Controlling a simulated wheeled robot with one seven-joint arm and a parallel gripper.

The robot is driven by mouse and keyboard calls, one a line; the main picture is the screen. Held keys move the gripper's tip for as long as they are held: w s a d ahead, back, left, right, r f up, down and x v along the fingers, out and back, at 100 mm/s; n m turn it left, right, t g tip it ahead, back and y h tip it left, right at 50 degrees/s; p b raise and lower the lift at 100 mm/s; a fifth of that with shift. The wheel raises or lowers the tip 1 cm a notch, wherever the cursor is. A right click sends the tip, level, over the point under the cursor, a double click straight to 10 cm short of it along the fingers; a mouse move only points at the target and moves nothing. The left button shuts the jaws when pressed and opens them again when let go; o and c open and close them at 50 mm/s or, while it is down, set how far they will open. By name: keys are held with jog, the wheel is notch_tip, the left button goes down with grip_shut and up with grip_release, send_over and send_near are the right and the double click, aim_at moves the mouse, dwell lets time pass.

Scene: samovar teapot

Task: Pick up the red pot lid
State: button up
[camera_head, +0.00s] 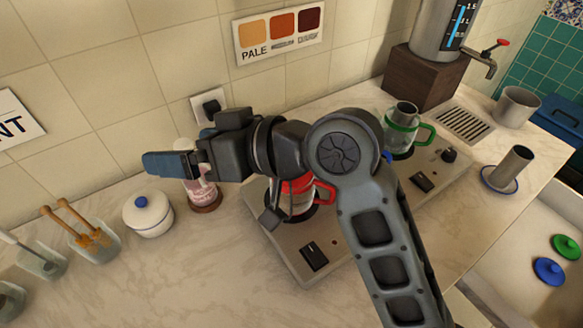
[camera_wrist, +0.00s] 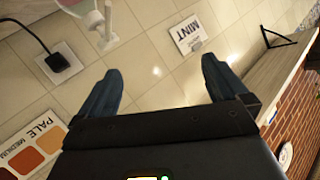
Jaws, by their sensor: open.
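My gripper (camera_head: 168,164) is at the left of the head view, raised above the counter and pointing left, with blue fingers. In the wrist view my gripper (camera_wrist: 162,66) is open, with only tiled wall visible between the fingers. A glass pot with a red band and red handle (camera_head: 299,196) stands on the hot plate below my arm. My arm hides part of its top. I cannot make out a separate red lid. A green lid (camera_head: 566,247) and a blue lid (camera_head: 549,271) lie at the lower right, far from my gripper.
A green-handled pot (camera_head: 401,130) stands farther back on the hot plate unit. A white jar with a blue knob (camera_head: 148,214) and a pink-and-white bottle (camera_head: 202,188) stand near my gripper. Glass jars (camera_head: 94,241) are at the left. A samovar (camera_head: 436,30) stands on a dark block at the back right.

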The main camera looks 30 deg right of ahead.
jog(key=s+d+n+g+h, duration=0.1)
jog(key=d+n+g+h, duration=0.1)
jog(key=d, duration=0.3)
jog(key=s+d+f+n+g+h, duration=0.1)
jog(key=d+n+g+h, duration=0.1)
jog(key=d+g, duration=0.2)
jog(key=s+d+f+n+g+h, duration=0.1)
jog(key=d+n+g+h, duration=0.1)
jog(key=d, duration=0.5)
jog(key=shift+d+n+g, duration=0.25)
jog(key=shift+n+g, duration=0.15)
jog(key=shift+n, duration=0.2)
jog(key=shift+d+f+h+b, duration=0.1)
jog(key=shift+f+h+b, duration=0.15)
jog(key=shift+h+b, duration=0.05)
jog(key=shift+x, duration=1.15)
jog(key=x, duration=0.3)
jog(key=shift+s+f+b, duration=0.3)
jog(key=shift+f+b, duration=0.1)
jog(key=shift+f, duration=0.05)
jog(key=shift+w+a+f, duration=0.15)
jog(key=shift+a+f, duration=0.05)
jog(key=shift+f, duration=0.4)
